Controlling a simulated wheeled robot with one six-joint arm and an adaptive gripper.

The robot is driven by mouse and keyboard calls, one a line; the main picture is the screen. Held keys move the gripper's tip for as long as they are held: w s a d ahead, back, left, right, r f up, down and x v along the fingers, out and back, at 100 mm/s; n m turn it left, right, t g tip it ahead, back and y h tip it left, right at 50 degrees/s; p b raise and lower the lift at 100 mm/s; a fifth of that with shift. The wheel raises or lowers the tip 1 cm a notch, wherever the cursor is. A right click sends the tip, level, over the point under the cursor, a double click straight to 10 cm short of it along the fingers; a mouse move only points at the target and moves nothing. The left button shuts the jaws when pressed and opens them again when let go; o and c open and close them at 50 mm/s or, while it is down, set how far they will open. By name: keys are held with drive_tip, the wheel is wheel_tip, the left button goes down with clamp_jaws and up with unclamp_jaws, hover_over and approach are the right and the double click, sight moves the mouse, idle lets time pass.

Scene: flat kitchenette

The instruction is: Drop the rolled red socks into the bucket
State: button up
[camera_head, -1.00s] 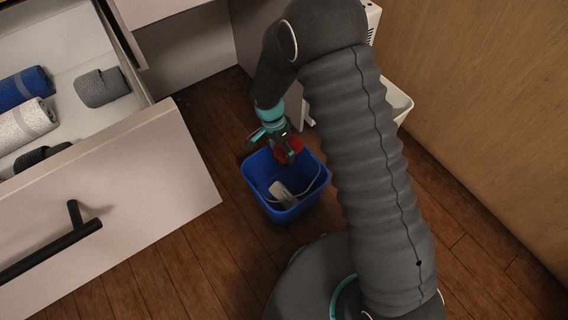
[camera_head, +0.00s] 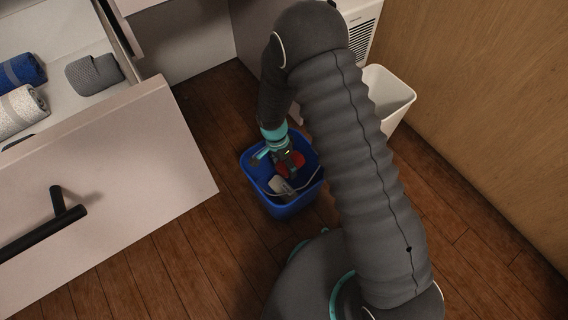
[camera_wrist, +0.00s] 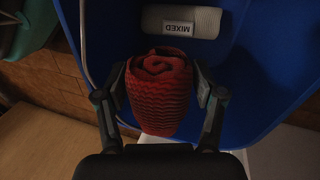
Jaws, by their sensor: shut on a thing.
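The rolled red socks (camera_wrist: 158,95) sit between the two fingers of my gripper (camera_wrist: 160,98) in the wrist view, and the fingers are shut on them. In the head view the socks (camera_head: 291,163) show as a red patch beside my gripper (camera_head: 284,160), partly hidden by it. The blue bucket (camera_head: 272,207) stands on the floor, and my gripper points down at its opening with the socks over or inside it. In the wrist view the bucket's blue inside (camera_wrist: 265,80) lies around and beyond the socks.
An open drawer (camera_head: 120,170) with a black handle (camera_head: 60,215) is at the left, holding rolled blue, white and grey cloths. A white bin (camera_head: 390,95) stands behind my arm at the right. Wooden floor is clear around the bucket.

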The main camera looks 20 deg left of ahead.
drive_tip(key=shift+f, duration=0.1)
drive_tip(key=o, duration=1.2)
drive_tip(key=shift+c, duration=0.2)
drive_tip(key=v, duration=1.2)
